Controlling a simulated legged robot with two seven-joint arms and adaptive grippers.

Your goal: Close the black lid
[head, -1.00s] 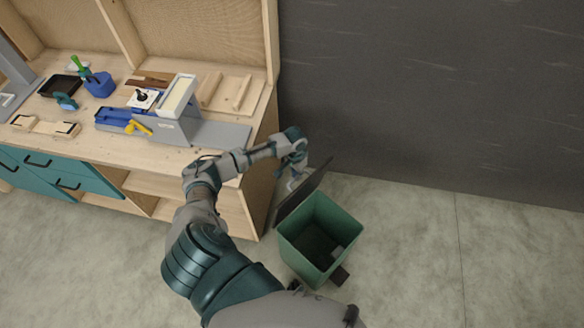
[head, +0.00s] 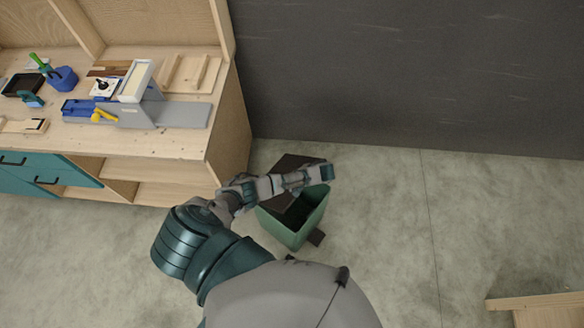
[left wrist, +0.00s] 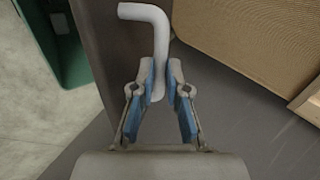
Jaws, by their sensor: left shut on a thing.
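The green bin (head: 285,232) stands on the floor beside the workbench. Its black lid (head: 292,163) is tilted at the bin's far left side and covers part of the opening; my forearm hides some of it. A dark interior still shows at the bin's right. In the left wrist view, a pale bent handle (left wrist: 145,12) stands by the dark lid panel (left wrist: 108,40), with the green bin (left wrist: 72,50) at the upper left. My left gripper (left wrist: 160,78) is shut on the handle. In the head view my wrist hides its fingers. My right gripper is not in view.
The wooden workbench (head: 185,143) with tools stands left of the bin, and its side panel is close to the lid. A dark wall (head: 400,70) is behind. A wooden piece (head: 540,302) is at the lower right. The floor right of the bin is clear.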

